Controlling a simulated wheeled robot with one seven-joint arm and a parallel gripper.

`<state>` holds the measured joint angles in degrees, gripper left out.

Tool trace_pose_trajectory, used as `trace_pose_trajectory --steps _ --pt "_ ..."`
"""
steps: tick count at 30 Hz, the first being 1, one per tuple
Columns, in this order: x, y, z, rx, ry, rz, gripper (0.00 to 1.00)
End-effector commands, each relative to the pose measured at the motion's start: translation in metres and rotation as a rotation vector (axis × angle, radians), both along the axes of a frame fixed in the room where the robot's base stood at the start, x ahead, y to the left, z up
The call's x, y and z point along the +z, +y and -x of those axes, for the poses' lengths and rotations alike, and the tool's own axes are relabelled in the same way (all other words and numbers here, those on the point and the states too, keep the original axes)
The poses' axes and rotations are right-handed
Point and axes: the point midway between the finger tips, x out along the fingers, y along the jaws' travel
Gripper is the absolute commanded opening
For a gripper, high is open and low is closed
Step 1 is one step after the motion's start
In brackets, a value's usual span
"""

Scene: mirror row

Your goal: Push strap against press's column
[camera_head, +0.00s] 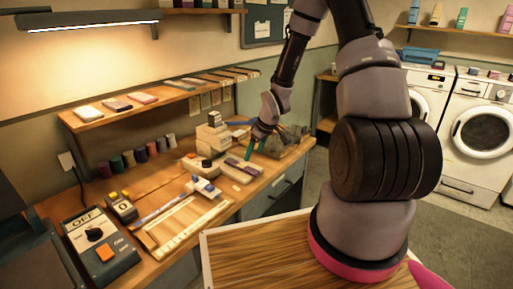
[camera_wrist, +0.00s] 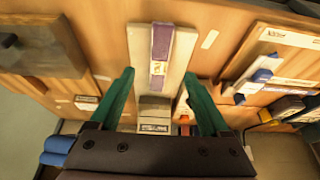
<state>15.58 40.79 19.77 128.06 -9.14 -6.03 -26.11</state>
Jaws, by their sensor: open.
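A purple strap (camera_wrist: 162,42) with a pale patch lies lengthwise on a long beige base plate (camera_wrist: 139,55) in the wrist view. A stepped beige block, which looks like the press's column (camera_wrist: 155,104), rises at the near end of that plate. The strap (camera_head: 243,166) also shows in the head view, with the beige press body (camera_head: 213,134) behind and to its left. My gripper (camera_head: 256,146) is open, with its green fingers above the bench. In the wrist view my gripper (camera_wrist: 159,76) has one finger on each side of the plate, with nothing held. Contact with the strap is not visible.
The wooden bench (camera_head: 170,182) also bears a control box (camera_head: 100,248) with an orange button, a wooden tray (camera_head: 185,225) and several thread spools (camera_head: 140,156). A shelf (camera_head: 165,98) runs above the bench. A grey machine (camera_head: 282,143) stands right of my gripper.

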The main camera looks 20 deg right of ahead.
Motion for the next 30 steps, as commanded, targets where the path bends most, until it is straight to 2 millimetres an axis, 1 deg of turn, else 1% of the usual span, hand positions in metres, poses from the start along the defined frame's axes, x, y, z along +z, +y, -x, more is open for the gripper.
trace_pose_trajectory --steps 1,6,9,12,18,26,27,28,29,30 --pt "-0.01 0.004 -0.002 0.002 0.004 -0.001 0.8" --pt "-0.039 0.01 -0.012 0.001 0.003 -0.001 0.8" --pt "-0.054 0.013 -0.017 0.0 0.004 0.0 0.8" --pt "-0.064 0.016 -0.021 0.0 0.001 0.0 0.8" --pt "-0.074 0.018 -0.025 0.0 0.001 -0.001 0.8" --pt "-0.075 0.018 -0.025 -0.001 0.0 0.0 0.8" --pt "-0.075 0.018 -0.025 -0.001 0.0 0.0 0.72" --pt "-0.075 0.018 -0.025 -0.001 0.0 0.0 0.61" --pt "-0.075 0.018 -0.025 -0.001 0.0 0.0 0.49" --pt "-0.074 0.018 -0.025 -0.001 0.0 0.0 0.34"
